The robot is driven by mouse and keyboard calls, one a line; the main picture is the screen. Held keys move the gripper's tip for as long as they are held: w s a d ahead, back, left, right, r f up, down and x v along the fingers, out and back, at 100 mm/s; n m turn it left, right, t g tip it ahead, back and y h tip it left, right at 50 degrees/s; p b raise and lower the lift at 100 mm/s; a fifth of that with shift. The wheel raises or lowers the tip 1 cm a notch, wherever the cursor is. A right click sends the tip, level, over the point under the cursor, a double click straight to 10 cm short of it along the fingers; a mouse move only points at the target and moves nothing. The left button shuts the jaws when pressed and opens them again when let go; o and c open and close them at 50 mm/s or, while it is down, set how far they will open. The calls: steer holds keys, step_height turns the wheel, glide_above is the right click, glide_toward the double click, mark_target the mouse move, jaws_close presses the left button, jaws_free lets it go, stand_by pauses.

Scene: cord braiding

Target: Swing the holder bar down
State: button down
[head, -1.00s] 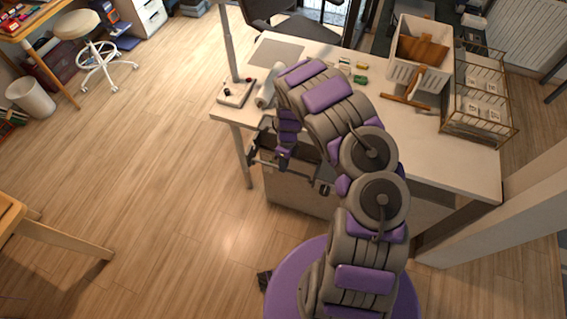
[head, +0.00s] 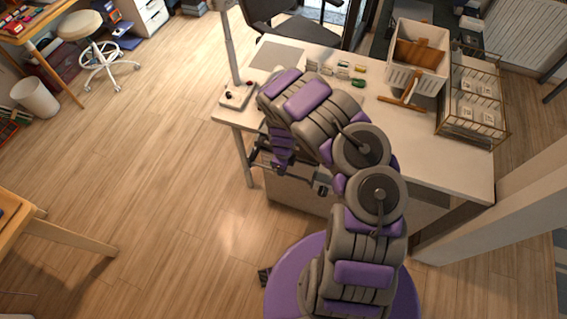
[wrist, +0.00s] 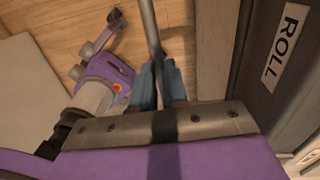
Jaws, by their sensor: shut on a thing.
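The holder bar is a thin grey rod (wrist: 150,30) in the wrist view, running from the top edge down between my fingers. My gripper (wrist: 160,82) has blue fingertips shut around this rod. In the head view my gripper (head: 281,164) hangs low at the desk's front left edge, beside a dark metal frame (head: 308,178). The arm hides much of the bar and its mount there, so its exact tilt is hard to tell. A dark grey panel with a white ROLL label (wrist: 286,43) stands close to the right of the rod in the wrist view.

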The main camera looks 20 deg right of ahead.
steer(key=s+a+f+t+h+b, duration=0.4)
steer(key=f+t+h+b, duration=0.4)
steer(key=t, duration=0.5)
steer(key=s+h+b, duration=0.1)
steer(key=b, duration=0.1)
steer(key=shift+h+b, duration=0.3)
steer(key=shift+h, duration=0.1)
steer(key=shift+s+t, duration=0.1)
steer(key=shift+t, duration=0.2)
stand_by(0.5)
steer(key=c, duration=1.2)
jaws_free()
steer(key=shift+d, duration=0.1)
steer(key=shift+c, duration=0.2)
steer(key=shift+o, duration=0.5)
